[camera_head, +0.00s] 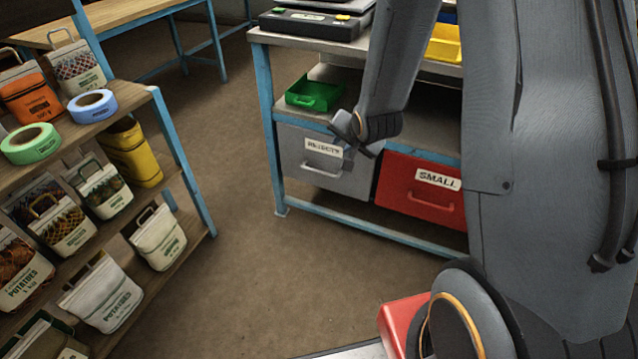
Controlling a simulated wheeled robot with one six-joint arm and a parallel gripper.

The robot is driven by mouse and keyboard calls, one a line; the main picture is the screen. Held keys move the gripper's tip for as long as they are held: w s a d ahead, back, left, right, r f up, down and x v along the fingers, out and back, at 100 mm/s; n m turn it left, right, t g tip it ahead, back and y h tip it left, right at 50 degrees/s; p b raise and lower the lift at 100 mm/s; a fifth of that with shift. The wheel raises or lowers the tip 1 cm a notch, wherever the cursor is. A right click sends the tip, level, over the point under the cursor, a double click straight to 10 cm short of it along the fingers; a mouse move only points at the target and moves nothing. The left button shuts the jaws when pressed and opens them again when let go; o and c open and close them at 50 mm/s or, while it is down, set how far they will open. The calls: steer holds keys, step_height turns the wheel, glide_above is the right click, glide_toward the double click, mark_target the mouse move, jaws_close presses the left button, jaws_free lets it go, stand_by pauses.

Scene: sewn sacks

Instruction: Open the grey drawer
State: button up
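The grey drawer (312,176) hangs under the workbench, left of a red drawer. It has a pale label, partly covered by my gripper, and a bar handle (323,170) low on its front. It looks shut. My gripper (352,150) is in front of the drawer's upper right part, pointing down and to the left. Its fingers appear spread, with nothing seen between them. Whether it touches the drawer front cannot be told. My arm hides part of the bench.
The red drawer (418,195), labelled SMALL, is beside the grey one. A green bin (315,95) and a yellow bin (445,44) sit above. A shelf (128,98) with potato sacks and tape rolls stands at left. The floor (250,260) between is clear.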

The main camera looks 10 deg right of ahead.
steer(key=w+f+m+t+y+b, duration=0.1)
steer(key=w+f+m+t+b, duration=0.1)
steer(key=w+f+b, duration=0.45)
steer(key=w+f+m+t+b, duration=0.2)
steer(key=w+f+m+b, duration=0.15)
steer(key=f, duration=0.65)
steer(key=m+t+y+b, duration=0.1)
steer(key=m+t+b, duration=0.3)
steer(key=b, duration=0.6)
glide_toward(320, 172)
steer(key=w, duration=0.6)
steer(key=w+a+f+b, duration=0.1)
steer(key=w, duration=0.1)
steer(key=w+b, duration=0.1)
steer(key=w, duration=0.1)
steer(key=shift+w+a+f, duration=0.15)
steer(key=shift+w+f, duration=0.1)
steer(key=shift+f, duration=0.15)
jaws_close()
